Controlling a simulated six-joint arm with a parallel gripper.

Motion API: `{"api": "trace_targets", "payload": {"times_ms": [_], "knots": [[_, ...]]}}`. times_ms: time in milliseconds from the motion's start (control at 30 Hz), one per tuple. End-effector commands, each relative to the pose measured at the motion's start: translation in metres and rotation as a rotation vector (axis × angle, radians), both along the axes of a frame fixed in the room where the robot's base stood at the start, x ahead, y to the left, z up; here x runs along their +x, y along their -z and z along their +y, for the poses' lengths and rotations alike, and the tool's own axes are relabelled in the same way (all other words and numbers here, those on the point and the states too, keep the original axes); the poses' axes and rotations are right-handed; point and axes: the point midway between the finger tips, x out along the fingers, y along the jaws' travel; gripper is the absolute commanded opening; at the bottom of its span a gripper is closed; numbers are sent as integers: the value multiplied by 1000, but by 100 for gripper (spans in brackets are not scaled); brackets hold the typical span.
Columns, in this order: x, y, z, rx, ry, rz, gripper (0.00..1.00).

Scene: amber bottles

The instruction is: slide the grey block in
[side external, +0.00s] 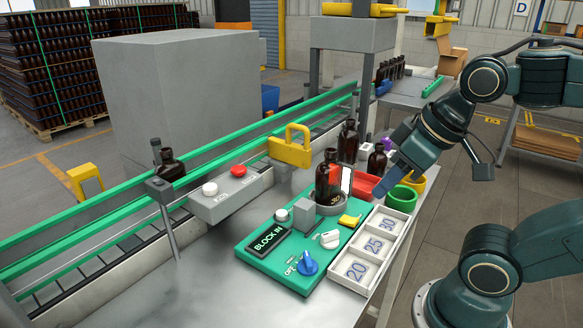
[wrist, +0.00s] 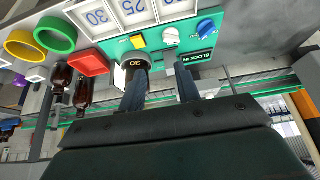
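The bottle stands upright on a round base marked 30 (wrist: 135,64). My gripper (side external: 387,180) is up to the right of the bottle, apart from the block. In the wrist view its two fingers (wrist: 161,80) are spread with nothing seen between them. The block is hard to make out in that view.
A white tray (side external: 342,284) with sections 20, 25 and 30 lies along the board's right edge. A green-railed conveyor (side external: 110,222) runs behind. Bare table lies front left.

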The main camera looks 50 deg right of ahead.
Motion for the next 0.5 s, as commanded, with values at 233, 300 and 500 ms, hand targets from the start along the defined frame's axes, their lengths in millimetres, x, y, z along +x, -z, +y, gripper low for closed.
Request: {"api": "trace_targets", "payload": {"times_ms": [233, 300, 500], "knots": [[0, 0, 0, -1, -3, 1, 52], [1, -1, 0, -7, -13, 4, 53], [11, -7, 1, -55, -111, 41, 53]]}}
